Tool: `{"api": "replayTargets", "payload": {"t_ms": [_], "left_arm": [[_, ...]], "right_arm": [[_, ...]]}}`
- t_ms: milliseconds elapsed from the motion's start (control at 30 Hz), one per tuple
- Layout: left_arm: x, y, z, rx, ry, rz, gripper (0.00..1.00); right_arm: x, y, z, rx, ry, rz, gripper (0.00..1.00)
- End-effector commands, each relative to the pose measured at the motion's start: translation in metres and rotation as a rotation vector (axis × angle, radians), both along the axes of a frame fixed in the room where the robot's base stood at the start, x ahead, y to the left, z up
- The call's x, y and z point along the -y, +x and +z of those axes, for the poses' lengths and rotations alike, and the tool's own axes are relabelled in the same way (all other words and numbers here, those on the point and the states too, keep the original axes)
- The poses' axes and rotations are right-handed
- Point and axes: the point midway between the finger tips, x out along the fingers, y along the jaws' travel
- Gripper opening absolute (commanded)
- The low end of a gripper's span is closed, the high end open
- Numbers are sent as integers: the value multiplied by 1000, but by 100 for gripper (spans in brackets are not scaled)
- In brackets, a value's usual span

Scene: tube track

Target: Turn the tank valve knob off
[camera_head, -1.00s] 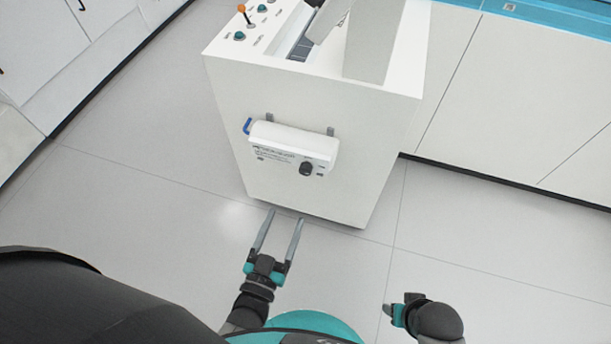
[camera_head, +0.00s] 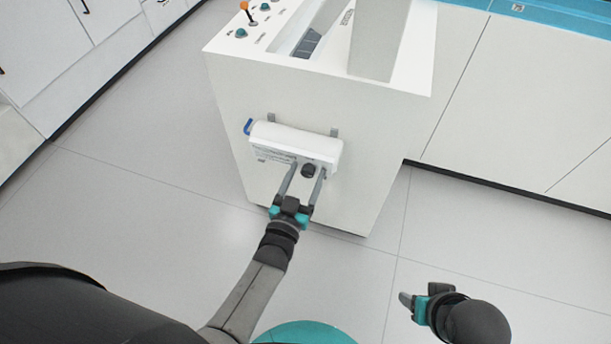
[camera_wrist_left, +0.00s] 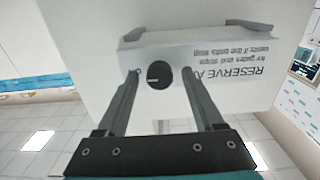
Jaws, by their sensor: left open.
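The black valve knob (camera_head: 308,170) is on the front of a white tank unit (camera_head: 290,139) mounted on the side of a white cabinet. My left gripper (camera_head: 307,168) is open, with one finger on each side of the knob and a gap on both sides. In the left wrist view the round knob (camera_wrist_left: 158,74) sits between the fingertips, with a pale mark on its face. Printed text shows on the tank unit (camera_wrist_left: 215,50) beside it. My right gripper (camera_head: 410,304) is at the lower right, away from the cabinet; its jaws are too small to judge.
The white cabinet (camera_head: 235,110) has an orange-tipped lever (camera_head: 245,6) and teal buttons on top. A blue hook-like part (camera_head: 247,126) sticks out at the tank unit's left end. White counters stand on both sides. The floor (camera_head: 150,200) is clear.

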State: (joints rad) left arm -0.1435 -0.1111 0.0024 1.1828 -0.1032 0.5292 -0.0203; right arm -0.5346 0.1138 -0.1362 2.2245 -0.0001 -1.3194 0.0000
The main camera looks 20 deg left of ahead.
Motion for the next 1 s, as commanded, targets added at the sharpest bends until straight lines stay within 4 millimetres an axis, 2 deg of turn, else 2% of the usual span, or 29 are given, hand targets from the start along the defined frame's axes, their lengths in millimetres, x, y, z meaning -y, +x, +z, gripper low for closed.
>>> {"api": "replayTargets", "payload": {"t_ms": [233,800,833,1000], "left_arm": [[0,0,0,0,0,0,67],[0,0,0,0,0,0,3],[0,0,0,0,0,0,0],[0,0,0,0,0,0,0]], "right_arm": [[0,0,0,-1,0,0,56],[0,0,0,0,0,0,56],[0,0,0,0,0,0,56],[0,0,0,1,0,0,56]]}}
